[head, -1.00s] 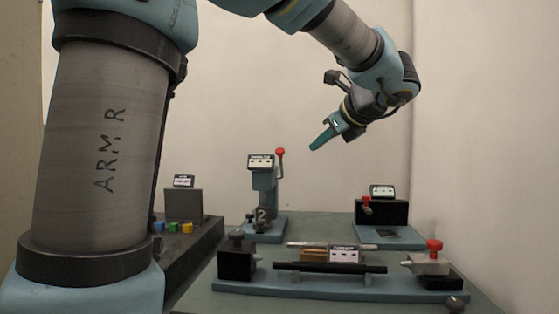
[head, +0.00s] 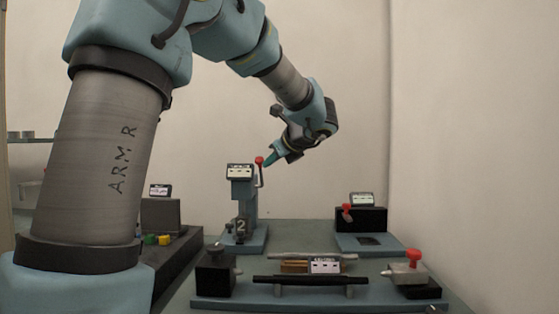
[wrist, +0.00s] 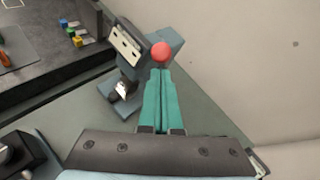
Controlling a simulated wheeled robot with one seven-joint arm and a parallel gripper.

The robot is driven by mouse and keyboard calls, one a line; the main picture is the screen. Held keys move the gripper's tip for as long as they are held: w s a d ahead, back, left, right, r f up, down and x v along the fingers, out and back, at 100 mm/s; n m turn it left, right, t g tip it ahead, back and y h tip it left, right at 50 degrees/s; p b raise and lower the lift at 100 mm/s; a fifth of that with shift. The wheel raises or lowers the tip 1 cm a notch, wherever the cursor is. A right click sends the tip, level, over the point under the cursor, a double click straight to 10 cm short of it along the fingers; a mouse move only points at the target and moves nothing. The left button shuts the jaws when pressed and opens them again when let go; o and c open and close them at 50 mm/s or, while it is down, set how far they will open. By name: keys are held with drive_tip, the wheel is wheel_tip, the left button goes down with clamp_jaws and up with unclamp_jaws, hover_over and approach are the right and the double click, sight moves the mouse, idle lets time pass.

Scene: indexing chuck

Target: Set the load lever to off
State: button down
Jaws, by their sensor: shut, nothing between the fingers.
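A red-knobbed lever (head: 260,162) stands up at the right side of a blue-grey press-like device (head: 243,200) marked "2". The label on its head is too small to read, so I cannot tell whether this is the load lever. My gripper (head: 270,161) is shut and empty, its green fingers pointing down-left at the red knob. In the wrist view the knob (wrist: 161,53) appears just beyond the closed fingertips (wrist: 160,74). Whether they touch cannot be told. The lever's shaft is mostly hidden behind the fingers there.
A black box with a red lever (head: 347,211) stands at the right rear. In front lies a long fixture with a black bar (head: 310,279) and a red-knobbed clamp (head: 413,258). Small coloured blocks (head: 164,240) sit on the dark left bench. A wall rises behind.

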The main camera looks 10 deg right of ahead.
drive_tip(key=shift+w+a, duration=0.2)
drive_tip(key=shift+w, duration=0.1)
drive_tip(key=shift+r, duration=0.2)
drive_tip(key=p, duration=0.2)
drive_tip(key=shift+w+d+r+g+p, duration=0.1)
drive_tip(key=shift+w+r+g+p, duration=0.1)
drive_tip(key=shift+r+g+p, duration=0.1)
